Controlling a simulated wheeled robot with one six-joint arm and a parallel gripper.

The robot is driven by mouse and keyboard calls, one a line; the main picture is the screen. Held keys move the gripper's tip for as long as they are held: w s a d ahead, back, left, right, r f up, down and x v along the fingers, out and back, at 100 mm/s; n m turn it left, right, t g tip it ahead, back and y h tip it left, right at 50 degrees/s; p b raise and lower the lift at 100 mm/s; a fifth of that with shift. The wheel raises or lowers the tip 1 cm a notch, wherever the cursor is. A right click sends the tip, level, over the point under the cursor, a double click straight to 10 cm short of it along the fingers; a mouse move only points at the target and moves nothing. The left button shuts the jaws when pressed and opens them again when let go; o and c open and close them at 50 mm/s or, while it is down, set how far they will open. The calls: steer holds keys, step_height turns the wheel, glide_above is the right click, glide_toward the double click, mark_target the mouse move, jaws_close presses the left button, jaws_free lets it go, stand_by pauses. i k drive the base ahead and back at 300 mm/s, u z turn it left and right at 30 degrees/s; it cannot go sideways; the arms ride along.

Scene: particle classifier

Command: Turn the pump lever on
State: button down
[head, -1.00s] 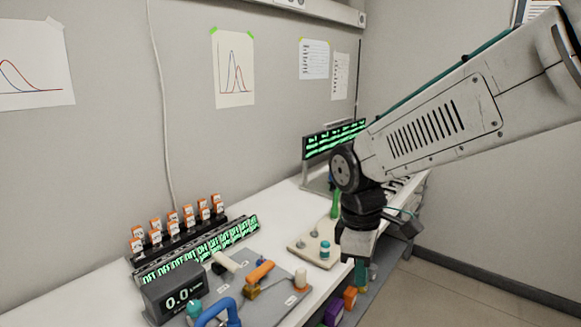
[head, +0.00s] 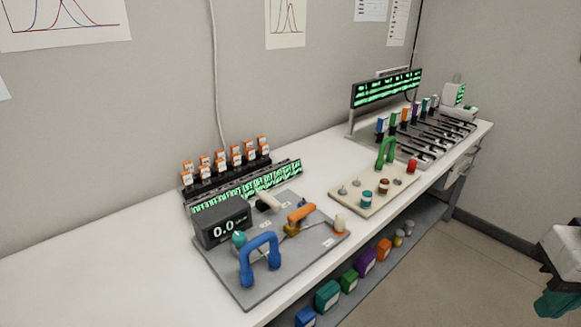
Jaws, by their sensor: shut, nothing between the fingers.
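A grey panel (head: 325,238) lies on the white bench and carries several controls. An orange lever (head: 301,213) on a yellow base and a cream-coloured lever (head: 268,201) stand on it; the labels are too small to read, so I cannot tell which is the pump lever. A blue U-shaped handle (head: 260,258) is at the panel's front. The display box (head: 222,222) reads 0.0. My gripper (head: 556,303) is partly in view at the right edge, shut and empty, far right of the panel and touching nothing.
A beige board (head: 345,200) with a green handle (head: 386,151) and small knobs lies right of the panel. Racks of orange-capped items (head: 220,168) and green-lit displays stand behind. A lower shelf (head: 420,220) holds coloured boxes. The bench's left part is clear.

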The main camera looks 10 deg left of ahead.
mark_target(264, 197)
steer(key=u, duration=0.55)
steer(key=k, duration=1.25)
steer(key=z, duration=0.25)
steer(key=i, duration=1.35)
steer(key=u, duration=0.65)
steer(key=i, duration=0.5)
steer(key=u, duration=0.65)
